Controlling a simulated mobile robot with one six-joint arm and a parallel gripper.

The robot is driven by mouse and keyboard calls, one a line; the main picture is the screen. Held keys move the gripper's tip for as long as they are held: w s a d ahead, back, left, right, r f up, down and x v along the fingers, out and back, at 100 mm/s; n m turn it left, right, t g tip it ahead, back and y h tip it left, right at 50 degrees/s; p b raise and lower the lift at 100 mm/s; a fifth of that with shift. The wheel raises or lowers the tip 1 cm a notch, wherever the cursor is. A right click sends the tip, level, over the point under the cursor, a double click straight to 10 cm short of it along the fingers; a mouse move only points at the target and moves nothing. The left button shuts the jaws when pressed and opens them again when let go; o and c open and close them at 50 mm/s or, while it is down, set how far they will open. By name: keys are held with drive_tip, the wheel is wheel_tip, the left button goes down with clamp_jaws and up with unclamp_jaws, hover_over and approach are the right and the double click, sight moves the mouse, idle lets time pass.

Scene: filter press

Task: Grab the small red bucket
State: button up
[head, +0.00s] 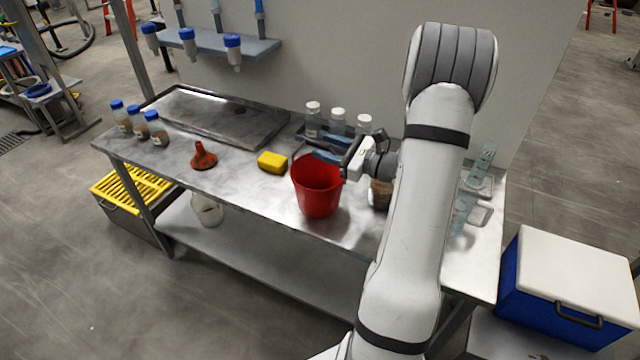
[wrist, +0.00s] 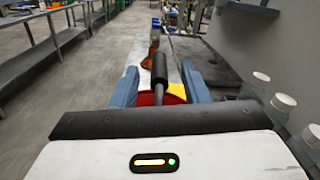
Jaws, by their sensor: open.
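The small red bucket (head: 317,193) stands upright on the metal bench, right of the yellow sponge. My gripper (head: 322,148) is at the bucket's top, by its back rim in the head view. In the wrist view, the blue fingers of my gripper (wrist: 160,90) are spread apart, with red of the bucket (wrist: 147,99) showing between them. A dark cylinder with a grey stem stands between the fingers in that view and partly covers the bucket. I cannot tell whether the fingers touch the rim.
A yellow sponge (head: 272,162) and an orange-red funnel (head: 203,156) lie left of the bucket. White-capped bottles (head: 338,121) stand behind it. A brownish container (head: 381,193) is close on its right, partly behind my arm. Blue-capped jars (head: 137,122) stand at the bench's left end.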

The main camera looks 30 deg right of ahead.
drive_tip(key=shift+x, duration=0.95)
clamp_jaws()
